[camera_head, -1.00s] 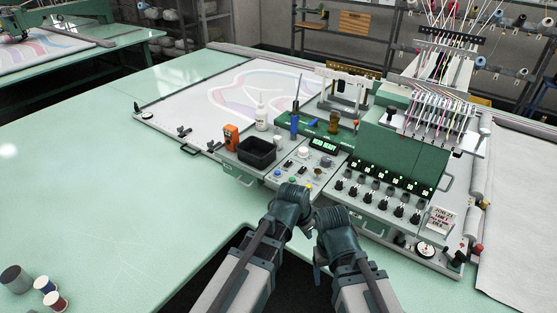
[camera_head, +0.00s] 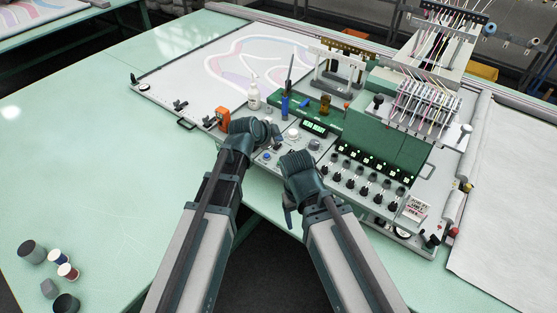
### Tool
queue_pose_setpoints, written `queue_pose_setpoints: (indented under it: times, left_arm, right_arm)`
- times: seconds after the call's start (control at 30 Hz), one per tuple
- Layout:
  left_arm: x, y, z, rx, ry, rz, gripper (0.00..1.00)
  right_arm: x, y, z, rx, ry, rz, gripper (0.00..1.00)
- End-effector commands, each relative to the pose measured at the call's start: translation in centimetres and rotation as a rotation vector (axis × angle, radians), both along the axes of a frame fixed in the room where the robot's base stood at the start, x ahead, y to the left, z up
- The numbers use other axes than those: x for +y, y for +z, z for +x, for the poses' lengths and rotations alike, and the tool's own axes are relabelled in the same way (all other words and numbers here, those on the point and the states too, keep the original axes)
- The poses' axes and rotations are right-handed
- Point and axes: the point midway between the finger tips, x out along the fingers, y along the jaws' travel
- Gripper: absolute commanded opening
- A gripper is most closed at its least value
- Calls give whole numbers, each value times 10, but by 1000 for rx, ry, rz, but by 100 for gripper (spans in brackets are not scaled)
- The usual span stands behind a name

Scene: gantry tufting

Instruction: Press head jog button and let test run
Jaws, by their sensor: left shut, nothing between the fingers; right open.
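The control panel (camera_head: 272,164) lies in front of the green console. It carries a blue button (camera_head: 266,155), a white round knob (camera_head: 293,134) and a grey knob (camera_head: 314,145). The lit green display (camera_head: 315,127) is above them; its text is too small to read surely. My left gripper (camera_head: 272,132) is shut and empty, over the panel's upper left, and hides the black tray. I cannot tell whether it touches anything. My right gripper (camera_head: 294,160) is open and empty over the panel's lower right. It hides the panel's front buttons there.
An orange device (camera_head: 223,116) and a white bottle (camera_head: 253,95) stand left and behind. A bank of black knobs (camera_head: 365,180) lies right, with a small sign (camera_head: 416,208).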

Motion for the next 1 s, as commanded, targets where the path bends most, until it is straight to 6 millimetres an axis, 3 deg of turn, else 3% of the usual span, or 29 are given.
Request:
queue_pose_setpoints:
  times: [0.43, 1.0]
  left_arm:
    - [0, -14, 0, 2, 0, 0, 0]
    - [0, -84, 0, 3, 1, -1, 0]
  right_arm:
    - [0, -13, 0, 0, 2, 0, 74]
    - [0, -83, 0, 1, 14, -2, 74]
